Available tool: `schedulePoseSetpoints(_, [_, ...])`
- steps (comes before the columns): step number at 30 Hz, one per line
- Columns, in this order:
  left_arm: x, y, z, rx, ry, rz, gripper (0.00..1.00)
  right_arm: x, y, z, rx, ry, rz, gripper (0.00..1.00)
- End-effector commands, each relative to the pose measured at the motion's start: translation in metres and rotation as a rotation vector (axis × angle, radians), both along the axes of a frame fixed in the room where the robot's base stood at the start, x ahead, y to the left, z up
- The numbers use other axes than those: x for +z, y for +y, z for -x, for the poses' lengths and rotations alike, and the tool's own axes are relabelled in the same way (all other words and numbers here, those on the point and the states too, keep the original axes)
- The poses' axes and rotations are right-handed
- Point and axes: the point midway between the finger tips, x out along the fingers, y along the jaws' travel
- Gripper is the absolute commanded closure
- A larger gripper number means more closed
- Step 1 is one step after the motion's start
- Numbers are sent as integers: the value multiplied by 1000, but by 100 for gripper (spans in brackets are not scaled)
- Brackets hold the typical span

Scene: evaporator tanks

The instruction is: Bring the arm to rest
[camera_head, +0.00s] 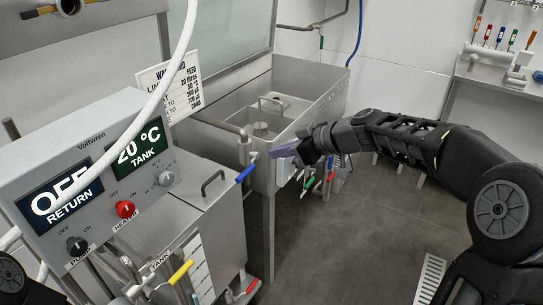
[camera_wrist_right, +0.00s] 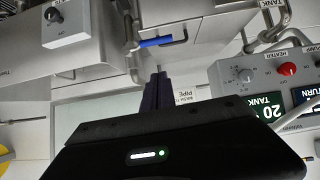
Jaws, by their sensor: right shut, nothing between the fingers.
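My right arm comes in from the right in the head view and stretches out to the left. Its gripper (camera_head: 283,150) is in front of the steel sink tank (camera_head: 300,95), close to the right of a blue-handled valve (camera_head: 246,172). In the right wrist view the dark fingers of the right gripper (camera_wrist_right: 157,92) are together and hold nothing. The blue handle (camera_wrist_right: 156,42) shows beyond the fingertips there. I cannot tell whether the gripper touches the tank. My left gripper is out of view.
The control panel (camera_head: 95,175) with its red knob (camera_head: 125,209) stands at left. A lidded steel tank (camera_head: 190,190) is beside it. Several coloured valve handles (camera_head: 310,182) hang below the gripper. Open floor (camera_head: 340,240) lies under the right arm; a shelf (camera_head: 500,75) is at far right.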

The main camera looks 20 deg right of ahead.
Motion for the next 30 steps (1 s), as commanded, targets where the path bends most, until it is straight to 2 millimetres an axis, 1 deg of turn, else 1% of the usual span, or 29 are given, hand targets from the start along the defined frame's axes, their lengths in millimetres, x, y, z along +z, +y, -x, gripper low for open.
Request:
schedulePoseSetpoints(15, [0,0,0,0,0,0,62,0,-1,0,-14,10,-14,100])
schedulePoseSetpoints(17, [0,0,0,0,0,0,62,1,-3,-2,-44,25,-35,100])
schedulePoseSetpoints(19, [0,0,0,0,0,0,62,0,-10,-6,-111,52,-66,100])
schedulePoseSetpoints(20, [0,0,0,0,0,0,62,-2,-14,-9,-152,68,-80,100])
schedulePoseSetpoints(21, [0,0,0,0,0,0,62,-9,-21,-10,-214,96,-98,100])
schedulePoseSetpoints(22, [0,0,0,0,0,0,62,-16,-25,-11,-266,121,-112,100])
schedulePoseSetpoints(23, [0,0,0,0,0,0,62,-27,-29,-11,-322,150,-125,100])
schedulePoseSetpoints(24, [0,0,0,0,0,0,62,-49,-32,-9,-398,199,-141,100])
schedulePoseSetpoints(26, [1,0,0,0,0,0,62,-95,-31,-3,-511,284,-161,100])
schedulePoseSetpoints(27, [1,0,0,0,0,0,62,-127,-26,3,-576,339,-171,100])
schedulePoseSetpoints(29, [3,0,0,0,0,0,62,-174,-17,18,-657,410,-180,100])
schedulePoseSetpoints(30, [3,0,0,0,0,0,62,-204,-8,30,-701,455,-185,100])
